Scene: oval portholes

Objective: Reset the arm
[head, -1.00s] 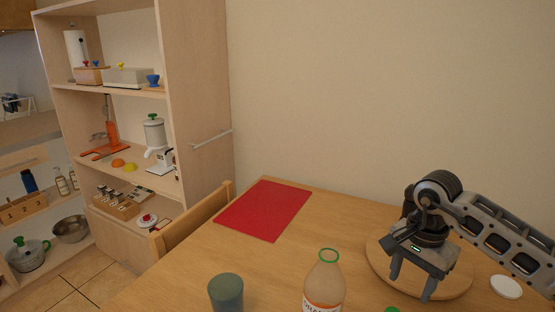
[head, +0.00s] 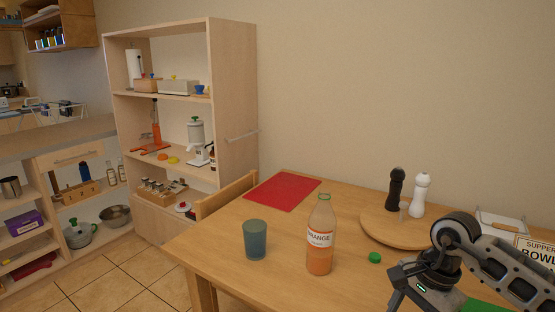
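My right arm comes in from the right edge of the head view. Its gripper (head: 408,296) hangs low at the bottom right, over the front right of the table, with its fingers partly cut off by the frame. The fingers look spread apart, with nothing seen between them. The wooden table (head: 205,256) lies below and left of it. My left gripper and arm are not in view.
An orange juice bottle (head: 320,238) stands uncapped, with a green cap (head: 375,258) beside it. A blue-grey cup (head: 255,240) is to its left. A round board (head: 376,226) holds dark (head: 396,189) and white (head: 420,194) mills. A red mat (head: 283,192) lies behind.

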